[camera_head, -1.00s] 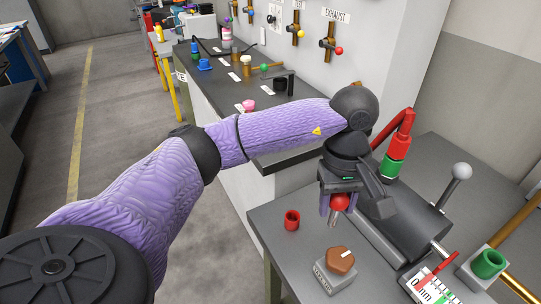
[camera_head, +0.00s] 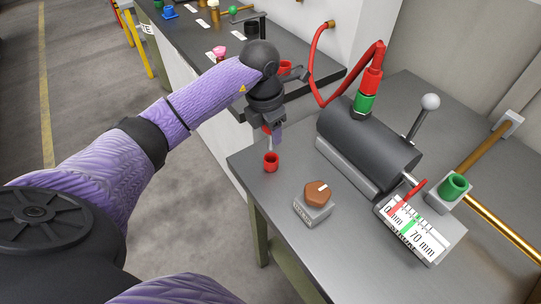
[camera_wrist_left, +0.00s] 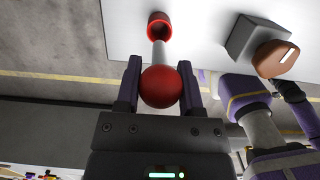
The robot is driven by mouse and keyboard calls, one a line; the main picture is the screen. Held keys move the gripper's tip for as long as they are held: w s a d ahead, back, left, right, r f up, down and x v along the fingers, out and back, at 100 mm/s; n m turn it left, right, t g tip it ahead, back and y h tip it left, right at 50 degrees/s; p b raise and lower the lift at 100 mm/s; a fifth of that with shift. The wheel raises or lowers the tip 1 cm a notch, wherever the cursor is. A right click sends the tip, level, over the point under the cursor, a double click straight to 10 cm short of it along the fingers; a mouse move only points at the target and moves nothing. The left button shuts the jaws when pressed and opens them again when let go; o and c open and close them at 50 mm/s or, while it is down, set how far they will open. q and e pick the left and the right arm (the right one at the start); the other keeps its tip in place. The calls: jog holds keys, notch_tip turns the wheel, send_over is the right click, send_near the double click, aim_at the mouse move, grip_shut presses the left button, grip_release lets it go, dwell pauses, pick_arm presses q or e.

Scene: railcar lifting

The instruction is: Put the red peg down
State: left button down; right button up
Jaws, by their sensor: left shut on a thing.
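The red peg has a round red head, in the left wrist view (camera_wrist_left: 161,87), and a pale metal shaft. My left gripper (camera_head: 272,132) is shut on the red head, directly above a red cup (camera_head: 271,162) on the grey table. In the left wrist view the gripper (camera_wrist_left: 160,92) has a finger on each side of the head. The shaft points down to the red cup (camera_wrist_left: 159,20) and its far end overlaps the cup's mouth. I cannot tell how deep the tip sits. My right gripper does not show clearly in any view.
A brown knob on a grey block (camera_head: 316,199) stands right of the cup. A bench (camera_head: 215,45) stands behind my left arm.

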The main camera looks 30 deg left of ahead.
aim_at(270, 148)
pick_arm(q)
notch_tip(270, 148, down, 6)
jog(key=shift+f+b, duration=0.1)
jog(key=shift+b, duration=0.45)
jog(key=shift+f, duration=0.2)
jog(key=shift+c, duration=1.1)
grip_release()
jog(key=shift+r, duration=0.1)
